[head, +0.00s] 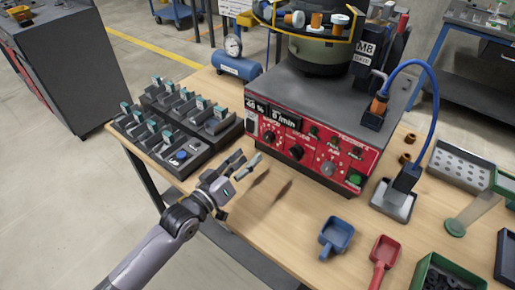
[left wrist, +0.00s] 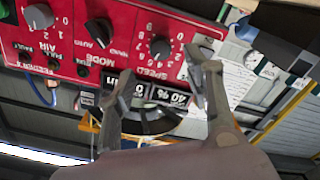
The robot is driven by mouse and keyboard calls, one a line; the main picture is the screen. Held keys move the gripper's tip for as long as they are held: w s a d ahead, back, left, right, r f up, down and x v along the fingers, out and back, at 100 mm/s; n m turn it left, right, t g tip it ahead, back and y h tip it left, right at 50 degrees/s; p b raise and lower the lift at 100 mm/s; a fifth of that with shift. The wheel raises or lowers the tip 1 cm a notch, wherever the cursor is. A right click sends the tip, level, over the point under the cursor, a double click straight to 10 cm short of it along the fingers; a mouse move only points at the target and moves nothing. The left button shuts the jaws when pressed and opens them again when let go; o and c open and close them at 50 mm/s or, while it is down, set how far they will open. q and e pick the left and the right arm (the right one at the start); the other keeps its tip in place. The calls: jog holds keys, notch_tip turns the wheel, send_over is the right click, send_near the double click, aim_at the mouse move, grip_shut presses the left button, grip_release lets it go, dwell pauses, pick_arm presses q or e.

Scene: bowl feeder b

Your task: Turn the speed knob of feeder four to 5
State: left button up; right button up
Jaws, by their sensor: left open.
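Feeder four's red control panel (head: 313,155) faces the front of the grey feeder base, and it shows upside down in the left wrist view (left wrist: 75,50). The speed knob (head: 269,137) is the black one at the panel's left end; in the left wrist view the knob (left wrist: 160,47) sits inside a number ring marked SPEED. Its exact pointer setting is too small to tell. A small display reads 40 %. My left gripper (head: 245,164) is open and empty, in front of and below the panel's left end, apart from the knob. My right gripper is not in view.
The panel also carries a mode knob (head: 296,152) and a grey air knob (head: 328,169). A black fixture tray (head: 180,155) stands left of the gripper. A blue scoop (head: 336,236) and red scoop (head: 384,255) lie on the wooden table, whose middle front is clear.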

pick_arm(q)
jog(key=v, duration=0.4)
dwell(0.5)
